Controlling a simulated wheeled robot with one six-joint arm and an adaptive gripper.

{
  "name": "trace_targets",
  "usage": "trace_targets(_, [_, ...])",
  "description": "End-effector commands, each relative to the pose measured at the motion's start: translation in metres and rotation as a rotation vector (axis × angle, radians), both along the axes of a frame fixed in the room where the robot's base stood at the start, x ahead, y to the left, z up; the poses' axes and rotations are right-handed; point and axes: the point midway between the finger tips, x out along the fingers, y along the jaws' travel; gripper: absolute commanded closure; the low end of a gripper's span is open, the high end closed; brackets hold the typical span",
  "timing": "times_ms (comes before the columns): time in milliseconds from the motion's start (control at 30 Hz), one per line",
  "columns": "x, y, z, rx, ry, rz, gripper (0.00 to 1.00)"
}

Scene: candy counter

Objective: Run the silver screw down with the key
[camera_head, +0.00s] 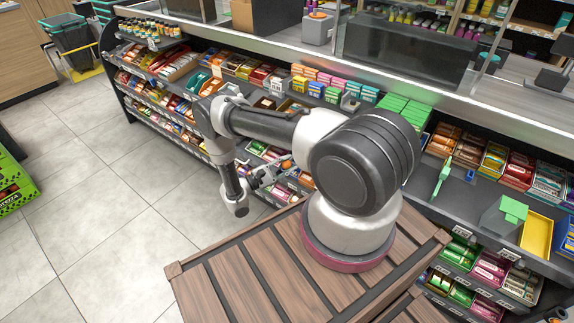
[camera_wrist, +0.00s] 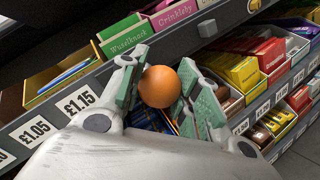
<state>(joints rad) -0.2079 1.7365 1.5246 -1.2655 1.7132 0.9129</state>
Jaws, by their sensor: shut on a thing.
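My gripper (camera_wrist: 164,72) is shut on an orange ball (camera_wrist: 159,87), which sits between the two green-padded fingers. The ball may be the knob of the key; no shaft or bit shows. In the head view, my gripper (camera_head: 268,176) and the orange ball (camera_head: 287,164) are in front of the candy shelves. A small dull-silver round piece (camera_wrist: 207,28) sits on the grey shelf edge beyond the fingers, and a brass-coloured one (camera_wrist: 254,5) is to its right. I cannot tell whether the dull piece is the silver screw. The ball appears apart from both.
Candy shelves (camera_wrist: 240,122) with price labels lie close around my gripper. In the head view, a yellow tray (camera_head: 537,233) and a green upright piece (camera_head: 443,176) are on the counter at right. A wooden crate top (camera_head: 235,285) is in front. Tiled floor at left is free.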

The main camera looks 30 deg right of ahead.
Motion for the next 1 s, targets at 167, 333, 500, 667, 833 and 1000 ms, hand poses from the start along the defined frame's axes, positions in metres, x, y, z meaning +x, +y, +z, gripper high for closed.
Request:
trace_targets(167, [-0.0001,-0.0001,-0.0001,0.002,-0.007,0.001,1.00])
trace_targets(333, [0.0001,-0.0001,0.0008,0.077,-0.206,0.039,1.00])
trace_targets(500, [-0.0005,-0.0005,-0.0007,0.152,-0.414,0.078,1.00])
trace_targets(667, [-0.0005,-0.0004,-0.0014,0.168,-0.463,0.086,1.00])
trace_targets(833, [-0.0006,-0.0004,-0.0015,0.168,-0.463,0.086,1.00])
trace_targets(1000, [-0.0008,-0.0006,-0.0014,0.200,-0.549,0.103,1.00])
